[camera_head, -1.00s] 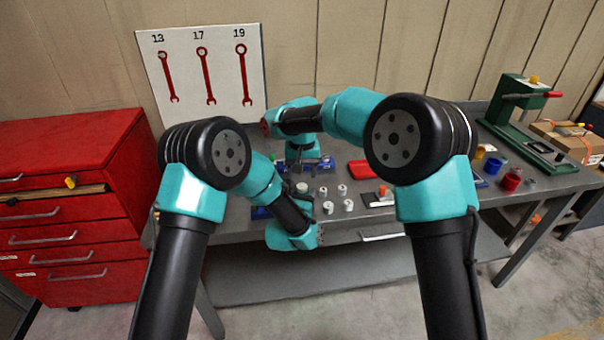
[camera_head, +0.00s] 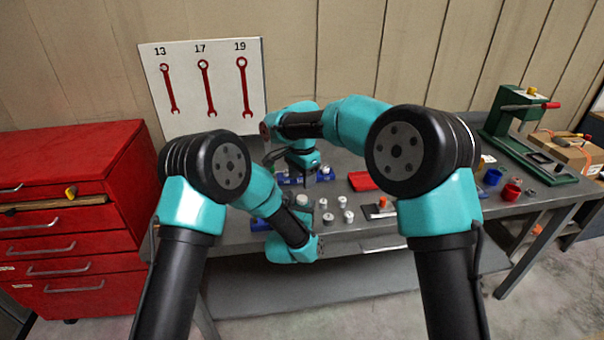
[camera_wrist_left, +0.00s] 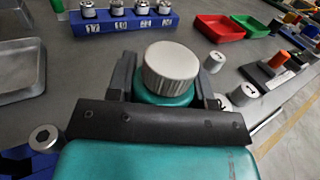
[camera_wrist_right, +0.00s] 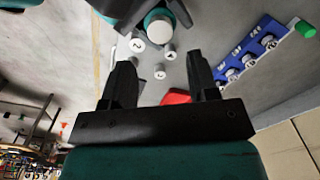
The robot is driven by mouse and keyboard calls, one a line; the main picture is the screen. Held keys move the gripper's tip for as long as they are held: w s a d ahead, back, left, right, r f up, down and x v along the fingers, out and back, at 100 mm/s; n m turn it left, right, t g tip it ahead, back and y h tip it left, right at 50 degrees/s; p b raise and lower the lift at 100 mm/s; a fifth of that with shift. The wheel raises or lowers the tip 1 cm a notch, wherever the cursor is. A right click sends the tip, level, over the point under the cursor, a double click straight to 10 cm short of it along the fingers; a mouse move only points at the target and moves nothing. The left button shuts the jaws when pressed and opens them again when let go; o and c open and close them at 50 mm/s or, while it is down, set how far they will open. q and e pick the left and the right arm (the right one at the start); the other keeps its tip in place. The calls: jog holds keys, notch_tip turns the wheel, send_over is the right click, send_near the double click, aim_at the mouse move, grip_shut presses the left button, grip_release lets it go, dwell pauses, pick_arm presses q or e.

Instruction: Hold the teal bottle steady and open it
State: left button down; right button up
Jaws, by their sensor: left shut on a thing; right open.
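The teal bottle (camera_wrist_left: 172,97) with a ribbed grey-white cap (camera_wrist_left: 170,68) stands between the fingers of my left gripper (camera_wrist_left: 168,85), which is shut on its body below the cap. The cap is on the bottle. The bottle also shows at the top of the right wrist view (camera_wrist_right: 157,14), with its pale cap (camera_wrist_right: 162,32). My right gripper (camera_wrist_right: 158,85) is open and empty, apart from the bottle. In the head view the left gripper is mostly hidden behind my arm.
A blue rack (camera_wrist_left: 120,24) of numbered sockets stands behind the bottle. Several loose grey sockets (camera_wrist_left: 240,94) stand to its right. Red (camera_wrist_left: 218,28) and green (camera_wrist_left: 250,25) trays lie farther back. A red tool cabinet (camera_head: 70,220) is left of the bench.

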aim_at(302, 197)
jog(key=m, duration=0.3)
jog(key=r+m, duration=0.1)
jog(key=m, duration=0.2)
jog(key=shift+r, duration=0.1)
jog(key=shift+f, duration=4)
